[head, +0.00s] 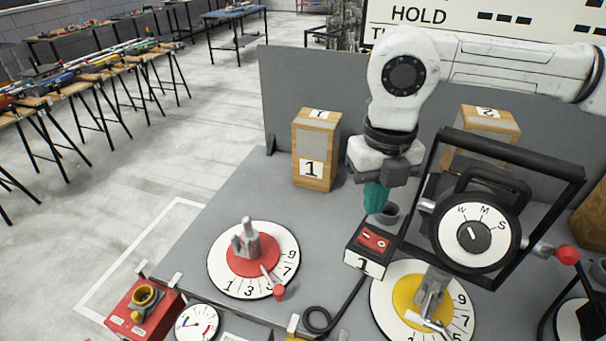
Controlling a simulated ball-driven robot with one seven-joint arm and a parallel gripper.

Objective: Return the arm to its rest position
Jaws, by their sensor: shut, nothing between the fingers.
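My white arm reaches in from the upper right in the head view. My gripper (376,197) points down with green fingers, shut and with nothing seen between them. It hangs above the grey bench, close to a small dark cup (388,213) and just behind a box with a red switch (372,240) labelled 1. The picture does not show clearly how far the fingertips are from the cup.
A wooden block labelled 1 (316,150) stands left of my gripper; block 2 (490,122) is partly hidden behind a black frame (510,150) holding a W-M-S dial (475,233). Numbered discs with red (253,262) and yellow (410,290) centres lie in front. A grey panel (300,85) stands behind.

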